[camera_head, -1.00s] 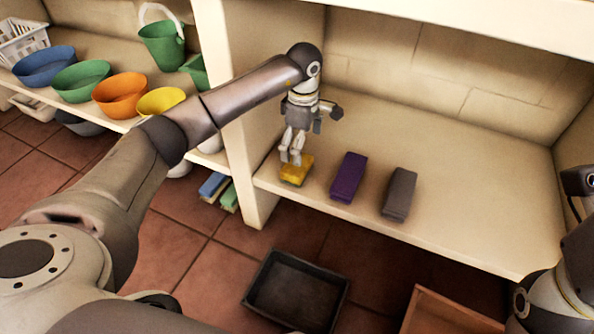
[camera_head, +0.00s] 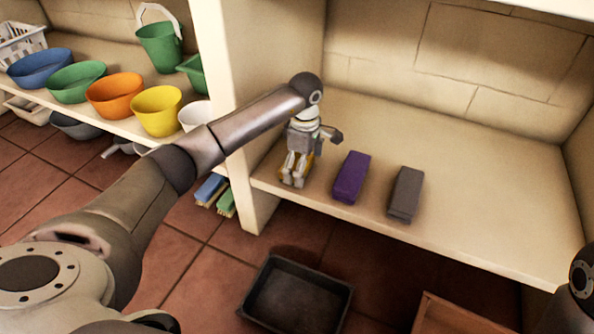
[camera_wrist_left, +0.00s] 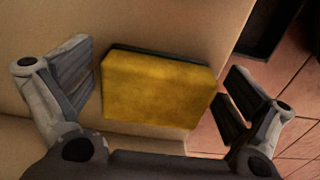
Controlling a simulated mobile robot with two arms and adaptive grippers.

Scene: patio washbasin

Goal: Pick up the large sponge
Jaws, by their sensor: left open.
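A yellow sponge (camera_wrist_left: 158,90) with a dark layer along its far edge lies on the cream shelf, between the fingers of my left gripper (camera_head: 293,182). In the left wrist view the fingers are open, one on each side of the sponge with a gap to both. In the head view the gripper hides most of the sponge. A purple block (camera_head: 351,178) and a grey block (camera_head: 405,194), both sponge-like, lie to the right on the same shelf. My right gripper is out of view; only part of the right arm shows at the right edge.
The shelf (camera_head: 480,205) is clear behind and right of the blocks. A side panel (camera_head: 244,170) stands close left of my left gripper. A black tray (camera_head: 296,298) and brushes (camera_head: 211,190) are on the tiled floor. Coloured bowls (camera_head: 115,95) stand on the left shelf.

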